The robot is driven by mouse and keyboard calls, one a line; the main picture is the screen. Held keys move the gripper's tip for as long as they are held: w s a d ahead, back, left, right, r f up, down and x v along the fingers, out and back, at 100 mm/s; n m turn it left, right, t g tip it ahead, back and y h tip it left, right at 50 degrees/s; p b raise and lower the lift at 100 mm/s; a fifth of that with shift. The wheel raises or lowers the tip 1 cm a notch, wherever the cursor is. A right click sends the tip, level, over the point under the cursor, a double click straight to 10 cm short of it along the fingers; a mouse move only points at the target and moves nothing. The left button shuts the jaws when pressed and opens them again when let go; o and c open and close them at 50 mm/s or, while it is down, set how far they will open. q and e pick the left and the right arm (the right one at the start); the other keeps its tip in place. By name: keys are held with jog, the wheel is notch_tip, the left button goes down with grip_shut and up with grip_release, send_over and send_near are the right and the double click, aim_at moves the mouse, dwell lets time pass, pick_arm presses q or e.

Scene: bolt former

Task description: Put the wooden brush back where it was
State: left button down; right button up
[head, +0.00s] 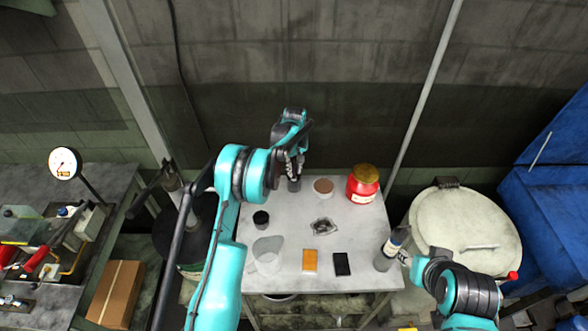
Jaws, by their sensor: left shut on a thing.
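I cannot clearly pick out the wooden brush. An orange-yellow block (310,261) and a black block (342,264) lie side by side on the front of the grey table (290,225); either is too small to identify surely. My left gripper (294,172) points down at the back of the table, shut on a small dark grey thing (294,185), mostly hidden by the fingers. My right gripper (408,260) is at the table's right edge beside a grey bottle (388,253) with a label; whether its fingers grip the bottle is unclear.
A red jar (363,182) and a bowl of brown stuff (323,186) stand at the back right. A black cup (261,219), a clear jug (267,254) and a crumpled dark rag (323,226) are on the table. A large pale drum (465,230) stands at right.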

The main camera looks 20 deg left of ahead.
pick_arm(q)
jog(key=c, duration=1.9)
grip_release()
jog(key=shift+f, duration=0.2)
jog(key=o, duration=0.5)
jog(key=shift+r, duration=0.15)
